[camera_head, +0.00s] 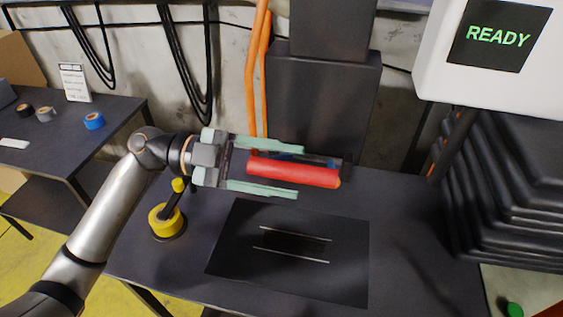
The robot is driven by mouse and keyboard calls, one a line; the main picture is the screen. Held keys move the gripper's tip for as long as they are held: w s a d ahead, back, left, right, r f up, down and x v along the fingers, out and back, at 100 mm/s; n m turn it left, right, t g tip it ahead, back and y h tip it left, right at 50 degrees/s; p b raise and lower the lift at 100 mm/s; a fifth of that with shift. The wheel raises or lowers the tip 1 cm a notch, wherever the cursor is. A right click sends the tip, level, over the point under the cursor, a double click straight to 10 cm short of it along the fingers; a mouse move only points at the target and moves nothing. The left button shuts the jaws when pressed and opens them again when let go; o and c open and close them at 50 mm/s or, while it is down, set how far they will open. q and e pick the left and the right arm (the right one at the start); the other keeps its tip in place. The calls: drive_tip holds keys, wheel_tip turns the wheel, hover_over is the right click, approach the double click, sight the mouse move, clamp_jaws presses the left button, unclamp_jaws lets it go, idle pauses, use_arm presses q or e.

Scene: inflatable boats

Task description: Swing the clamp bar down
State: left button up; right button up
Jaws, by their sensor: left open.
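The clamp bar (295,172) shows as a red bar with a dark part behind it, over the back of the dark worktable and in front of the dark column. It lies nearly level in the picture. My left gripper (300,173) is open, with its pale green fingers along the upper and lower sides of the red bar in this view. I cannot tell whether the fingers touch it or are nearer to me. My right gripper is not in view.
A black plate (230,245) with two pale lines lies on the worktable (395,220). A yellow round base with a lever (165,222) stands below my left wrist. A screen reading READY (500,35) and black folded material (510,190) are at right. A side table (60,165) holds tape rolls.

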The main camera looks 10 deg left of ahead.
use_arm(q)
drive_tip(key=shift+d, duration=0.1)
clamp_jaws()
idle(0.5)
idle(0.9)
